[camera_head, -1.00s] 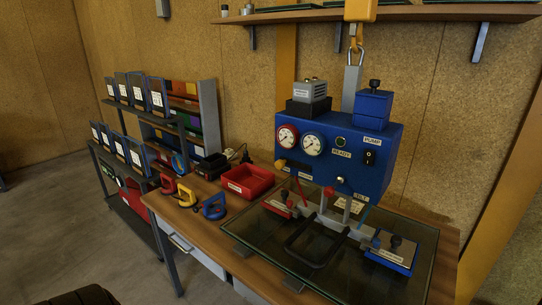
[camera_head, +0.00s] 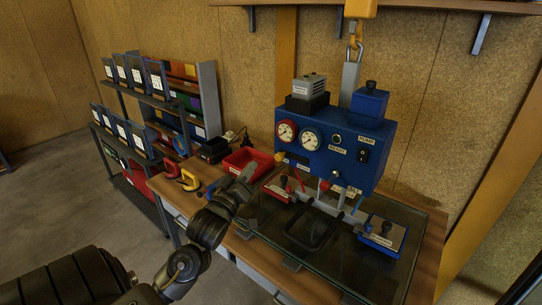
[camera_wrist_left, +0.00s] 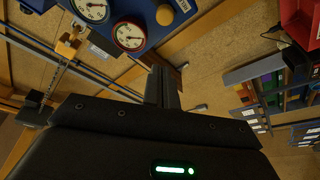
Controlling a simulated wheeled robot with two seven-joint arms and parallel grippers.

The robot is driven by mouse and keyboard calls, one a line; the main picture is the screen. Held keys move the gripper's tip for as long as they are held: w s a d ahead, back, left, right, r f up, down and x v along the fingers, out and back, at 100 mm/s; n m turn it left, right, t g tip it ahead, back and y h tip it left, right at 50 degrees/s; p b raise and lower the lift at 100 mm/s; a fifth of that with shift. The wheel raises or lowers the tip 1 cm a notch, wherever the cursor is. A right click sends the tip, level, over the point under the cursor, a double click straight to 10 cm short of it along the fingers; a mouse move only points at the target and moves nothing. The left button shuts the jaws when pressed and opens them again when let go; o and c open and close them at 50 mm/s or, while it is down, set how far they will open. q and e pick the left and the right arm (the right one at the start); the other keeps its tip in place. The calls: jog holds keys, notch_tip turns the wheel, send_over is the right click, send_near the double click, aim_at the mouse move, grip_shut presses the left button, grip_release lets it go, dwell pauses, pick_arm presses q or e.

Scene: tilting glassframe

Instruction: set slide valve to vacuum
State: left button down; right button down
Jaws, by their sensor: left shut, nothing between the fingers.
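A blue control box (camera_head: 330,150) hangs above a glass pane, with two round gauges on its front. A small orange-yellow knob (camera_head: 280,157) sticks out at its lower left, beside a small label; I cannot tell for sure that this is the slide valve. In the left wrist view the box (camera_wrist_left: 165,12) shows at the top, turned, with both gauges. My left gripper (camera_head: 249,172) is shut and empty, left of and a little below the knob, apart from the box. Its fingers (camera_wrist_left: 163,88) also show in the left wrist view. My right gripper is not in view.
The glass pane (camera_head: 345,262) lies on the wooden table below the box. A red bin (camera_head: 247,160) stands behind my left gripper. Yellow and blue clamp-like handles (camera_head: 190,180) lie at the table's left. A shelf rack (camera_head: 150,100) stands further left.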

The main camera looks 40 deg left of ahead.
pick_arm(q)
jog(key=shift+w+a+r+t, duration=0.15)
jog(key=shift+a+r+t, duration=0.15)
jog(key=shift+r, duration=0.15)
jog(key=shift+d, duration=0.1)
jog(key=p, duration=0.4)
send_near(279, 142)
jog(key=w+a+r, duration=0.3)
jog(key=w+r, duration=0.1)
jog(key=r, duration=0.1)
jog(key=d+f, duration=0.1)
jog(key=f, duration=0.1)
jog(key=d+f+p, duration=0.1)
jog(key=shift+d+f+p, duration=0.1)
jog(key=shift+f+p, duration=0.2)
jog(key=shift+f, duration=0.1)
